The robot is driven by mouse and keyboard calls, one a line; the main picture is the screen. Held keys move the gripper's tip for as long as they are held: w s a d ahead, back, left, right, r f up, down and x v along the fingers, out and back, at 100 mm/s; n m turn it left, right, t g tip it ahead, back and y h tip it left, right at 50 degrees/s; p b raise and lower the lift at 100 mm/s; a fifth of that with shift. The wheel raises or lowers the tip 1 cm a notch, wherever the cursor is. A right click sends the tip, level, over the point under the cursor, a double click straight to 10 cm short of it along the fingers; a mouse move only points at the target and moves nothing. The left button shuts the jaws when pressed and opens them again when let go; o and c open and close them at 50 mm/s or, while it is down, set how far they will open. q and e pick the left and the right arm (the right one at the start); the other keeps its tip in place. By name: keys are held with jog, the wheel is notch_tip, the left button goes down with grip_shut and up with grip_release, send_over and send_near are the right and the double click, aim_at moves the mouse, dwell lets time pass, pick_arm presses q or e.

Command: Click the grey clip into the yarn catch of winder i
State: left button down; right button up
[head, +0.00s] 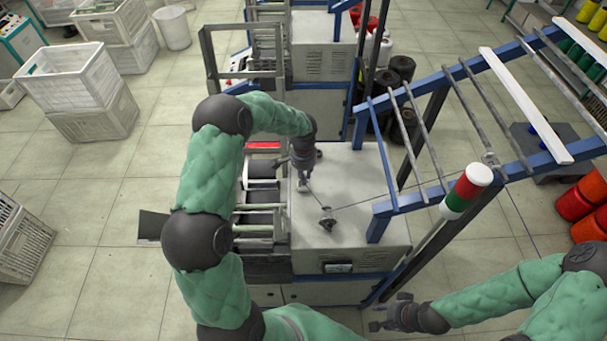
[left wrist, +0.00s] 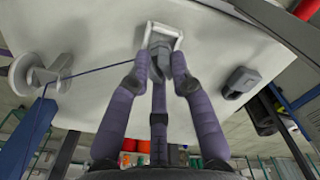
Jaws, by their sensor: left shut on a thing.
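My left gripper (head: 303,178) hangs over the grey top of the winder (head: 345,185), near its left side. In the left wrist view, its fingers (left wrist: 157,65) are closed around a small grey piece, the grey clip (left wrist: 158,42), mostly hidden between the fingertips. The clip's upper part lies at a white square frame, which looks like the yarn catch (left wrist: 180,37). I cannot tell whether the clip is seated in it. A blue yarn (left wrist: 95,70) runs from a grey disc-shaped guide (left wrist: 38,75) to the fingertips. My right gripper (head: 388,312) is empty, fingers apart, at the bottom right.
A dark grey block (left wrist: 240,82) sits on the panel right of the fingers. A blue frame with rods (head: 425,85) and a red, white and green lamp (head: 466,190) stand right of the winder. White crates (head: 80,85) stand at the left on open floor.

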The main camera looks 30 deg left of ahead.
pick_arm(q)
jog(key=shift+f+b, duration=0.65)
jog(key=shift+f, duration=0.3)
jog(key=c, duration=1)
grip_release()
jog(key=shift+r, duration=0.1)
notch_tip(320, 180, up, 12)
jog(key=shift+f, duration=0.1)
